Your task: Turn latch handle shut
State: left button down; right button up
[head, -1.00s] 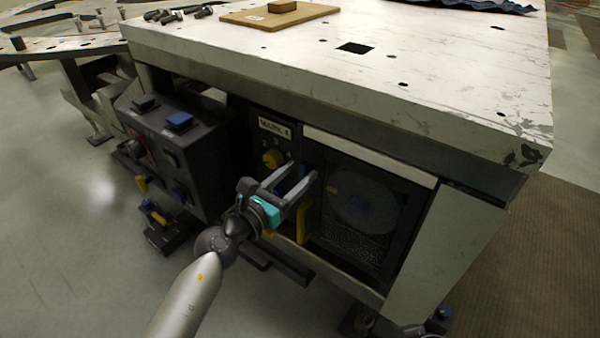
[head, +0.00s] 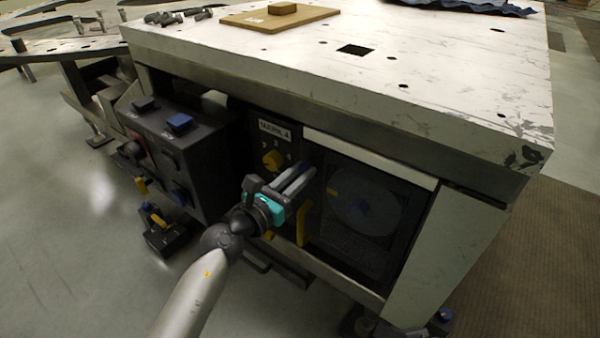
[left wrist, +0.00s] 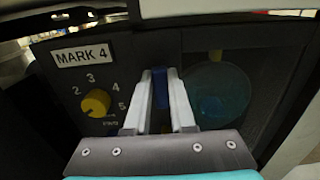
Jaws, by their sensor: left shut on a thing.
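The blue latch handle (left wrist: 160,88) stands upright between my left fingers in the left wrist view, beside the door with the round window. In the head view my fingers hide most or all of it. My left gripper (head: 300,174) reaches to the front panel under the bench top, its fingers close together. In the left wrist view the left gripper (left wrist: 160,78) is shut on the blue handle. The door (head: 365,205) looks flush with the panel, though its edge is too dark to be sure. My right gripper is not in view.
A yellow knob (head: 272,159) with numbers sits under the MARK 4 label (head: 274,130). A yellow handle (head: 304,222) is just below my left gripper. A dark control box (head: 175,160) with buttons stands to the left. The bench top (head: 440,75) overhangs the panel.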

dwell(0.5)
pick_arm(q)
jog(key=shift+n, duration=0.4)
jog(key=shift+p, duration=0.45)
jog(key=n, duration=0.2)
jog(key=n+p, duration=0.1)
jog(key=shift+w+a+n+p, duration=0.2)
jog(key=shift+n+p, duration=0.1)
jog(key=shift+n, duration=0.1)
jog(key=n, duration=0.1)
jog(key=n+p, duration=0.1)
jog(key=n, duration=0.1)
jog(key=shift+a+f+n, duration=0.1)
jog(key=shift+a+n, duration=0.1)
jog(key=shift+n, duration=0.1)
jog(key=shift+w+a+f+n+p, duration=0.15)
jog(key=shift+n+p, duration=0.45)
jog(key=shift+n, duration=1.05)
jog(key=shift+d+f+n+p, duration=0.1)
jog(key=shift+f+n+p, duration=0.3)
jog(key=shift+n, duration=1.2)
jog(key=shift+w+a+f+n+p, duration=0.1)
jog(key=shift+n+p, duration=0.65)
jog(key=shift+n, duration=0.9)
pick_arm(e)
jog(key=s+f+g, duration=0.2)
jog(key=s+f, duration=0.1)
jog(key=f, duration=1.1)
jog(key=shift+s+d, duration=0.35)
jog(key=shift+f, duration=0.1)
